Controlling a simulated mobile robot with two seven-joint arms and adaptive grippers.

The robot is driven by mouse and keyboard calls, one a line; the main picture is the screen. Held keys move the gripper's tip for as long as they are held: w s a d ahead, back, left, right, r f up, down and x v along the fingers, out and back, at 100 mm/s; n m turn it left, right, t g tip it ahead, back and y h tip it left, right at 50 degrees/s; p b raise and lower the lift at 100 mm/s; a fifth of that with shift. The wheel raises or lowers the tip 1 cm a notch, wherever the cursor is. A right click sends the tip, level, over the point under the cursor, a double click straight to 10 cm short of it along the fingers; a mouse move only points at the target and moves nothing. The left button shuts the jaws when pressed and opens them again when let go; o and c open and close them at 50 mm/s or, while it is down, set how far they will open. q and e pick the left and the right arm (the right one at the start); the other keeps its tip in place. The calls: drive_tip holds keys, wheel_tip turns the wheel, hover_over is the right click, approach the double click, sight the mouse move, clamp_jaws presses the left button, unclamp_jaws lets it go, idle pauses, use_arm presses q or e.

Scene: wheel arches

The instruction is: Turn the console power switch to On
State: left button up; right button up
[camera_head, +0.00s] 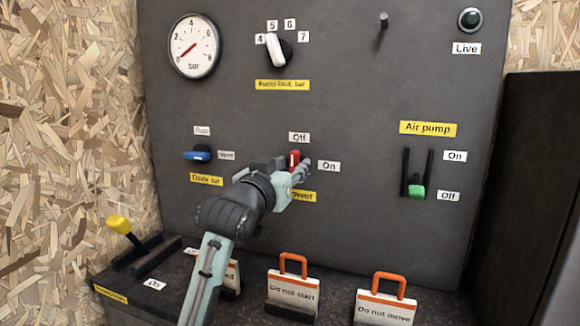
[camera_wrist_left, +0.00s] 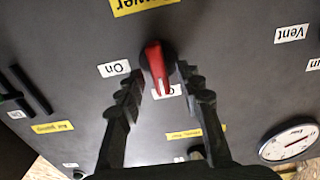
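The console power switch is a red handle on a dark round base; in the head view the red handle (camera_head: 294,159) points up at the Off label (camera_head: 299,137), with the On label (camera_head: 328,166) to its right. My left gripper (camera_head: 299,178) is at the switch and partly hides it and its yellow label. In the upside-down left wrist view, the red handle (camera_wrist_left: 156,66) lies between the two fingertips of my left gripper (camera_wrist_left: 158,74). The fingers are open, with a visible gap on each side of the handle. My right gripper is not in view.
A blue door-air handle (camera_head: 197,154) is left of my arm, and a green-tipped air pump lever (camera_head: 416,191) sits down at Off on the right. Below are a yellow lever (camera_head: 119,224) and orange-handled signs (camera_head: 293,283).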

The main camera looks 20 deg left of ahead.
use_arm(q)
clamp_jaws()
idle(0.4)
drive_tip(key=m, duration=0.4)
drive_tip(key=shift+d+m, duration=0.15)
drive_tip(key=shift+m, duration=0.25)
drive_tip(key=shift+d+f+m, duration=0.1)
drive_tip(key=shift+f+m, duration=0.05)
drive_tip(key=shift+m, duration=2)
drive_tip(key=shift+d+f+m, duration=0.1)
drive_tip(key=shift+f+m, duration=0.05)
drive_tip(key=shift+m, duration=2.05)
drive_tip(key=shift+d+f+m, duration=0.1)
drive_tip(key=shift+f+m, duration=0.05)
drive_tip(key=shift+m, duration=2)
